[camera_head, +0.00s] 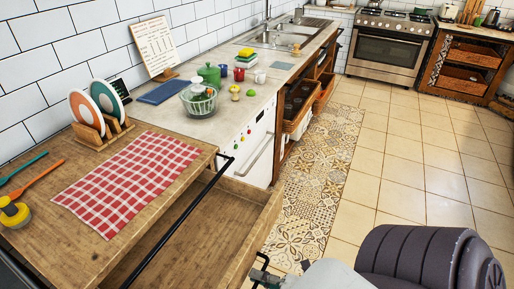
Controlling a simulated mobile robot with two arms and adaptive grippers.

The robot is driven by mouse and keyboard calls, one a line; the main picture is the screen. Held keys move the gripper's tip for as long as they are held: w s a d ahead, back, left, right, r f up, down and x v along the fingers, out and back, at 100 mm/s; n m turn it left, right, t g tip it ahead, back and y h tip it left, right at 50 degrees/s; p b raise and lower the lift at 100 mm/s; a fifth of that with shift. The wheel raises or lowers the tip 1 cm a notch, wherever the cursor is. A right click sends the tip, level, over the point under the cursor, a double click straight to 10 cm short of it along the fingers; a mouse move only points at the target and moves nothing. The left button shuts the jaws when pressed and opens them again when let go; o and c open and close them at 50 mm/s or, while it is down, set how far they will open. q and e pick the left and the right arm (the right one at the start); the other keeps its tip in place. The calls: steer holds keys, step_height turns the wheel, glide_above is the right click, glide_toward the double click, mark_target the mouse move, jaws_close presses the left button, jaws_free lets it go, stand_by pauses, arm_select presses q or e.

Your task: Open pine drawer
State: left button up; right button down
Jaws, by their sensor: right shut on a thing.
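The pine drawer (264,222) is at the lower middle, below the wooden counter. It is pulled out, and its bare wooden inside shows from above. My right gripper (263,272) is at the outer side of the drawer's front, at the bottom of the view. It is shut at the drawer front; the handle itself is mostly hidden. My left gripper is not in view.
A black rail (178,225) runs along the counter's front edge above the drawer. The wooden counter (160,137) carries a red checked cloth (130,180), a plate rack (104,131) and utensils. A patterned rug (318,180) and open tiled floor (400,170) lie to the right.

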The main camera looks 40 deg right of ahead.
steer(key=c, duration=1.2)
jaws_free()
steer(key=v, duration=1.2)
